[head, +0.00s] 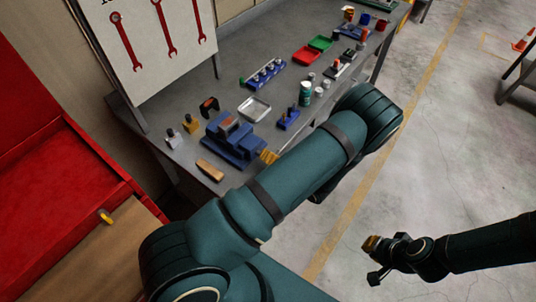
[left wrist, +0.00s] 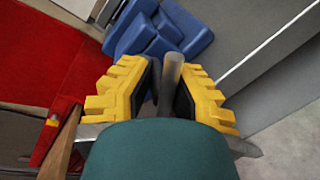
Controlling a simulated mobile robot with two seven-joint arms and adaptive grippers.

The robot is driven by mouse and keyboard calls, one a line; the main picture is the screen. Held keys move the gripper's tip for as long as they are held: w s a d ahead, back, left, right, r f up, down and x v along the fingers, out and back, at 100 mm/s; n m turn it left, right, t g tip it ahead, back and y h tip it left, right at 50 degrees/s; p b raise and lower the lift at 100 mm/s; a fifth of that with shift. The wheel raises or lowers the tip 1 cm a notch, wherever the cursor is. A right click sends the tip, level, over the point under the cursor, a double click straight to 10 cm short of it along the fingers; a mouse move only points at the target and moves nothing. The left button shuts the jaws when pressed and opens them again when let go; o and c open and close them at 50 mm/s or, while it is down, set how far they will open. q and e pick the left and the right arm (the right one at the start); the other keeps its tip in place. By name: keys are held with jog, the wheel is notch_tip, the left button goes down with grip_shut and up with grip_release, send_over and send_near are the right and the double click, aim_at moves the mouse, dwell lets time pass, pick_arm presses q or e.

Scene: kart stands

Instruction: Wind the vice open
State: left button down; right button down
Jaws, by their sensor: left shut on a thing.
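The blue vice (head: 240,146) stands near the front edge of the grey workbench. It also shows at the top of the left wrist view (left wrist: 150,30). A small reddish-grey part shows on top of it; I cannot tell how far apart its jaws are. My left gripper (head: 268,156), with yellow fingers, is at the vice's right side, largely hidden by my arm in the head view. In the left wrist view it is shut on the grey vice handle (left wrist: 173,68), which stands up between the fingers. My right gripper (head: 372,243) is over open floor, away from the bench; its opening is unclear.
On the bench (head: 190,150), a wooden-handled brush (head: 209,170) lies near the vice. A metal tray (head: 254,109), a green can (head: 305,94) and a blue socket rack (head: 265,75) stand behind. A red cabinet (head: 60,190) is at left.

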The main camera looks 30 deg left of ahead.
pick_arm(q)
jog(key=m, duration=0.3)
jog(key=shift+w+f+m+g, duration=0.15)
jog(key=shift+m+g, duration=0.15)
jog(key=shift+g, duration=0.1)
jog(key=shift+f+m+g+p, duration=0.1)
jog(key=shift+m+g+p, duration=0.3)
jog(key=shift+m, duration=0.5)
jog(key=c, duration=0.9)
grip_release()
